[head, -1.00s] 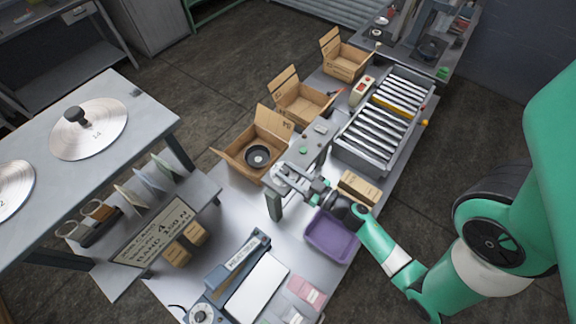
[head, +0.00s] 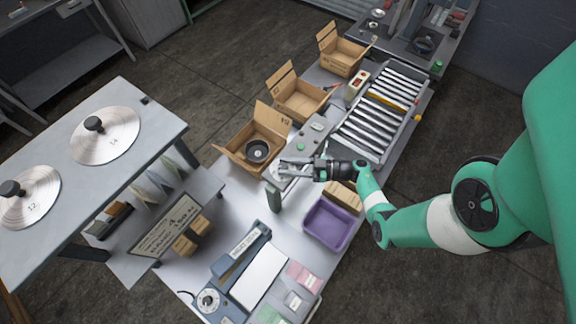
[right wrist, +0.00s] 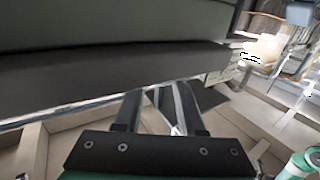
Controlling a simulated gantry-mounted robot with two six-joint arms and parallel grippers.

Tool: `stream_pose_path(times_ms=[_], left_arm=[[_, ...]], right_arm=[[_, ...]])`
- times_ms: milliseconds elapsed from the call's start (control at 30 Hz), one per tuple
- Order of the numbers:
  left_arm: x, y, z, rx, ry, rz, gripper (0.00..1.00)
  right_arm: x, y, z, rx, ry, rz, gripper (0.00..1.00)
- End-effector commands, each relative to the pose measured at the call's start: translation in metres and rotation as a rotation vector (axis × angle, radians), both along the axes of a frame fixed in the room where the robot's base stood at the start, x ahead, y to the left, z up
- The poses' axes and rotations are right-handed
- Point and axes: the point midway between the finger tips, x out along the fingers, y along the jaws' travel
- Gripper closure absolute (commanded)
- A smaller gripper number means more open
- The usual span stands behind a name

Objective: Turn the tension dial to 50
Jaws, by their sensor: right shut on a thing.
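The tension dial (head: 275,174) appears as a pale round plate at the near-left corner of a grey control panel, mostly covered by my right gripper. My right gripper (head: 284,168) reaches in from the right, its fingers over the dial and shut on its knob. In the right wrist view the two fingers (right wrist: 165,105) extend forward beneath a large dark edge. The knob and the dial's reading cannot be made out. My left gripper is not in view.
Green button (head: 301,146) on the panel. Roller conveyor (head: 352,140) beyond. Purple bin (head: 328,224) in front. A device with another dial (head: 208,300) at the near end. Job card (head: 166,228) at left.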

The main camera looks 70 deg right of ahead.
Motion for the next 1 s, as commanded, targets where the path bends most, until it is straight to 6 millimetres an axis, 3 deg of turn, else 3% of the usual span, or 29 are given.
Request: stream_pose_path(times_ms=[367,400,567,867,1000], left_arm=[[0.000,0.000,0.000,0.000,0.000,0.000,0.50],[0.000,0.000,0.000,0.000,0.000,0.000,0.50],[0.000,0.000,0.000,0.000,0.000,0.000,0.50],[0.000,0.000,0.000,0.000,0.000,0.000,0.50],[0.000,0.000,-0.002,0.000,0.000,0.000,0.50]], right_arm=[[0.000,0.000,-0.001,-0.002,0.002,0.004,1.00],[0.000,0.000,-0.001,-0.003,0.003,0.004,0.57],[0.000,0.000,0.000,-0.001,0.002,0.004,0.31],[-0.001,-0.001,0.000,-0.001,0.001,0.004,0.31],[-0.015,-0.005,-0.001,-0.002,0.000,-0.001,0.31]])
